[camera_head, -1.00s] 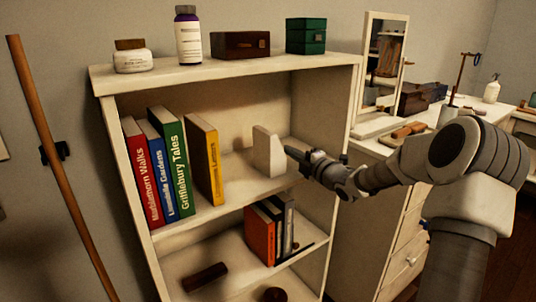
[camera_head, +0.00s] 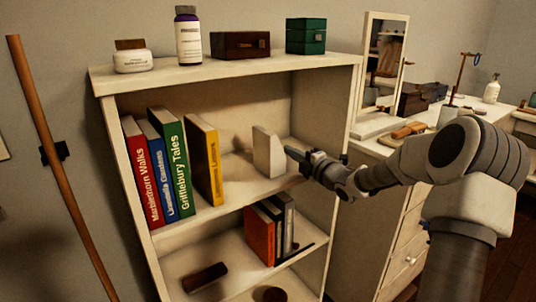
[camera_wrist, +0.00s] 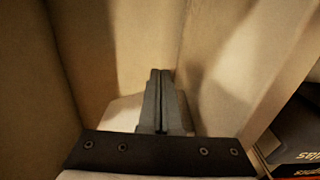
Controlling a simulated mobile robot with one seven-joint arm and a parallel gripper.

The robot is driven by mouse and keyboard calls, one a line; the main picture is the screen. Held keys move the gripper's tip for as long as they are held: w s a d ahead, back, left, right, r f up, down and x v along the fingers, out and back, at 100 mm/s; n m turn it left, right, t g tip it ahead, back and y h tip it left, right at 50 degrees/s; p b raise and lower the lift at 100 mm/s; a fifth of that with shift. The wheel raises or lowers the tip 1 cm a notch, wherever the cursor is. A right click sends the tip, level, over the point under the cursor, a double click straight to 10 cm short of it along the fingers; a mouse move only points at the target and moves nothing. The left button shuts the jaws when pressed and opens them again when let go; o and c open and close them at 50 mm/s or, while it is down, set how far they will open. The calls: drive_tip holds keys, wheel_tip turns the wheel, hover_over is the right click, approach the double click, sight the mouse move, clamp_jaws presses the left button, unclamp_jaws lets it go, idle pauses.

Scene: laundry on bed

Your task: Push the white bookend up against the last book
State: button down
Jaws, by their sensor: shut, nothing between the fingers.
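The white bookend (camera_head: 266,154) stands upright on the upper shelf of the bookcase, right of the books. The last book in the row is the yellow one (camera_head: 207,160). A clear gap of bare shelf lies between it and the bookend. My gripper (camera_head: 290,152) is shut and empty, with its tips close to the bookend's right side. I cannot tell whether they touch it. In the wrist view the shut fingers (camera_wrist: 161,78) point in among pale surfaces, and I cannot surely tell the bookend from the shelf there.
Red (camera_head: 142,172), blue (camera_head: 162,168) and green (camera_head: 177,165) books stand left of the yellow one. The bookcase's right side wall (camera_head: 335,150) is near my gripper. Several books (camera_head: 262,235) stand on the lower shelf. A jar (camera_head: 132,60), bottle (camera_head: 188,35) and boxes (camera_head: 240,45) stand on top.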

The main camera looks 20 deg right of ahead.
sight(277, 163)
drive_tip(key=shift+a, duration=0.15)
idle(0.3)
drive_tip(key=shift+s+a, duration=0.3)
drive_tip(key=shift+a, duration=0.45)
drive_tip(key=shift+s+a, duration=0.25)
drive_tip(key=shift+a, duration=0.55)
drive_tip(key=shift+s+a, duration=0.3)
drive_tip(key=shift+a, duration=0.45)
drive_tip(key=shift+a, duration=0.1)
drive_tip(key=shift+s+a, duration=0.3)
drive_tip(key=shift+a, duration=0.45)
drive_tip(key=shift+s+a, duration=0.15)
drive_tip(key=shift+a, duration=0.15)
drive_tip(key=shift+s+a, duration=0.25)
drive_tip(key=shift+a, duration=0.45)
drive_tip(key=shift+s+a, duration=0.25)
drive_tip(key=shift+a, duration=0.5)
drive_tip(key=shift+s+a, duration=0.25)
drive_tip(key=shift+a, duration=0.45)
drive_tip(key=shift+a, duration=0.2)
drive_tip(key=shift+s+a, duration=0.3)
drive_tip(key=shift+a, duration=0.5)
drive_tip(key=shift+s+a, duration=0.35)
drive_tip(key=shift+a, duration=0.45)
drive_tip(key=shift+s+a, duration=0.3)
drive_tip(key=shift+a, duration=0.5)
drive_tip(key=shift+a, duration=0.1)
